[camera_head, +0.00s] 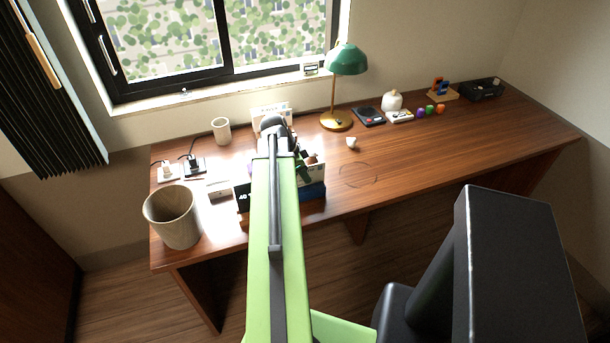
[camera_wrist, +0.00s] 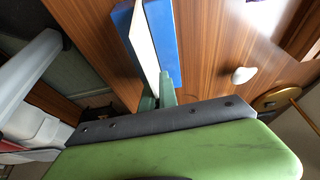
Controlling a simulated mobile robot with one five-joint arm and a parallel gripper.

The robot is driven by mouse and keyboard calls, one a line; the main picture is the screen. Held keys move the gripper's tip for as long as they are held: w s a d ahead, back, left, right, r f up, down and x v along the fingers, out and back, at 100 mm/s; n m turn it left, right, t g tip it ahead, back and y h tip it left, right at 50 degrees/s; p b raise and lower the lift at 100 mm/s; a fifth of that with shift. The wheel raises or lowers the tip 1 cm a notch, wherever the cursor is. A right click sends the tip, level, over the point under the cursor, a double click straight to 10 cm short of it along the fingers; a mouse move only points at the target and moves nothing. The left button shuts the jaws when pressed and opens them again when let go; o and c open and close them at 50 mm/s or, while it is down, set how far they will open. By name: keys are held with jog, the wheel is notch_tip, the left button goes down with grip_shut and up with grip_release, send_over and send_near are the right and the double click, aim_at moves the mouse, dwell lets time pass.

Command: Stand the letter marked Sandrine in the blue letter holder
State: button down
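A white letter (camera_wrist: 149,45) stands between the two blue panels of the letter holder (camera_wrist: 124,22) in the wrist view. No name can be read on it. My gripper (camera_wrist: 157,98) has its two green fingertips close together on either side of the letter's near edge, and looks shut on it. In the head view my green arm reaches over the desk's near left part and hides much of the gripper. A blue part of the holder (camera_head: 313,191) shows just right of the arm, near the desk's front edge. Whether the letter rests on the holder's bottom is hidden.
A wooden bin-like cup (camera_head: 172,217) stands at the desk's left front corner. Small items line the back right. The desk's (camera_head: 440,150) right front is largely clear.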

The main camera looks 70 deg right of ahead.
dwell(0.3)
jog(key=c, duration=1.6)
grip_release()
jog(key=shift+r, duration=0.1)
jog(key=p+v, duration=1.6)
jog(key=v, duration=0.1)
jog(key=shift+w+r, duration=0.1)
jog(key=shift+w, duration=0.05)
